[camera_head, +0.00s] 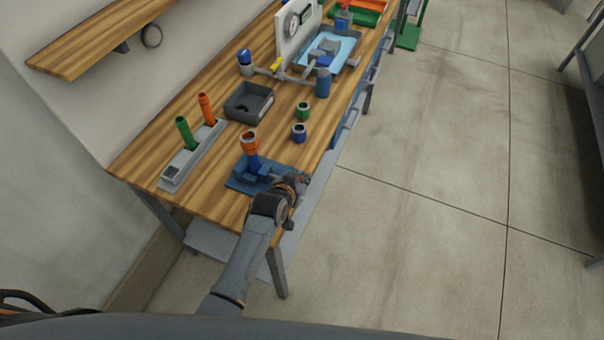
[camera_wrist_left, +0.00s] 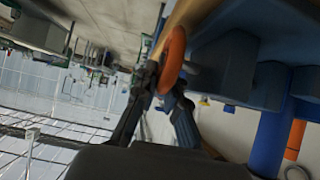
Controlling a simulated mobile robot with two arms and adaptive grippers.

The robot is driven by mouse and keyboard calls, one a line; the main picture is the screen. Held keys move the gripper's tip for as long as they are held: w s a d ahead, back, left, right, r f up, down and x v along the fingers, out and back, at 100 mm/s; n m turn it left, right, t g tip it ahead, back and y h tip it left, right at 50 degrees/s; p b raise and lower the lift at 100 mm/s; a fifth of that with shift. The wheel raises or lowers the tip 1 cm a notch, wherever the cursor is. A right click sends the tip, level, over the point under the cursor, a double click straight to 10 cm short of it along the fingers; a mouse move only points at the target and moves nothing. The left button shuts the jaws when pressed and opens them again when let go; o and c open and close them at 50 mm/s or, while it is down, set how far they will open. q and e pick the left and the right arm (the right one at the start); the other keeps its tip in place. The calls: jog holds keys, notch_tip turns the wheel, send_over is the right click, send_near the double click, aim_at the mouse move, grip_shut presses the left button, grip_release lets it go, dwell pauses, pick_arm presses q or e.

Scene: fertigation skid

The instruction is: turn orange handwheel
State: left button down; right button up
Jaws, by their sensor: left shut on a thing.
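The orange handwheel (camera_wrist_left: 172,60) shows edge-on in the left wrist view, at the side of a dark blue vise-like fixture (camera_wrist_left: 235,70). My left gripper (camera_wrist_left: 160,90) is shut on the rim of the handwheel. In the head view my left gripper (camera_head: 292,186) is at the right side of the blue fixture (camera_head: 240,184), near the bench's front edge, and hides most of the handwheel. A blue upright piece with an orange ring top (camera_head: 250,143) stands in the fixture. It also shows in the left wrist view (camera_wrist_left: 270,142). My right gripper is not in view.
Pipework with a gauge (camera_head: 291,26) stands farther back. The floor at right is clear.

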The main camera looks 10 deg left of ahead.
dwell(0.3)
pick_arm(q)
jog(key=c, duration=1.7)
grip_release()
jog(key=v, duration=1.2)
